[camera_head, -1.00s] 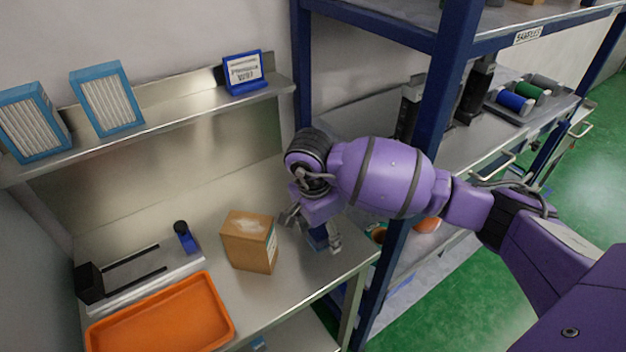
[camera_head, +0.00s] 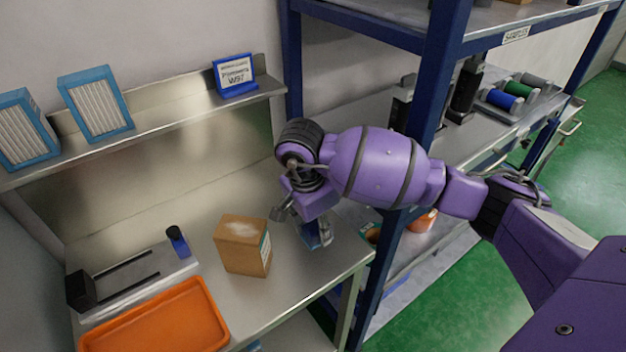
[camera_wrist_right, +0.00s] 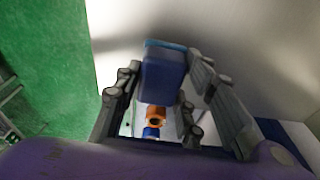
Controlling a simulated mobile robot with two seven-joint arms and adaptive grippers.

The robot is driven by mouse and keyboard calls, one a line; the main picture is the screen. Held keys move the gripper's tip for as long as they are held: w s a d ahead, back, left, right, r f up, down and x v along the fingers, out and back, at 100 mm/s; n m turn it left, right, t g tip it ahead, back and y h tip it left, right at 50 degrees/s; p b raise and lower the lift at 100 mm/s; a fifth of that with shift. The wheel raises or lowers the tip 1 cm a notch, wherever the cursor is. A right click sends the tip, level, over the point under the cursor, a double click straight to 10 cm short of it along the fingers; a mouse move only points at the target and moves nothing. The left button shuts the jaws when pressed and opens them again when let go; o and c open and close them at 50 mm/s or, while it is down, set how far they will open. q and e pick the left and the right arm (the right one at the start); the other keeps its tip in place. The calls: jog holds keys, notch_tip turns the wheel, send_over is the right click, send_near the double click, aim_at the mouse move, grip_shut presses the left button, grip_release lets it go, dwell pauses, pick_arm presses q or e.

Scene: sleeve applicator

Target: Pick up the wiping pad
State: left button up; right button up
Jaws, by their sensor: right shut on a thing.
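The wiping pad (camera_wrist_right: 163,75) shows in the right wrist view as a blue block with a lighter blue edge, between the fingers of my right gripper. My right gripper is shut on it. In the head view the right gripper (camera_head: 304,226) points down above the steel bench near its right edge, right of the cardboard box. A small part of the blue pad (camera_head: 316,233) shows there between the fingers; the rest is hidden. I cannot tell how far it is above the bench. My left gripper is not in view.
A cardboard box (camera_head: 243,246) stands close left of the right gripper. A blue rack post (camera_head: 437,85) stands behind my right arm. The bench behind the box is clear.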

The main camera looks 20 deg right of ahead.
jog(key=s+a+r, duration=0.3)
jog(key=s+r, duration=0.7)
jog(key=s, duration=0.3)
jog(key=shift+s+a+r, duration=0.25)
jog(key=shift+r, duration=0.15)
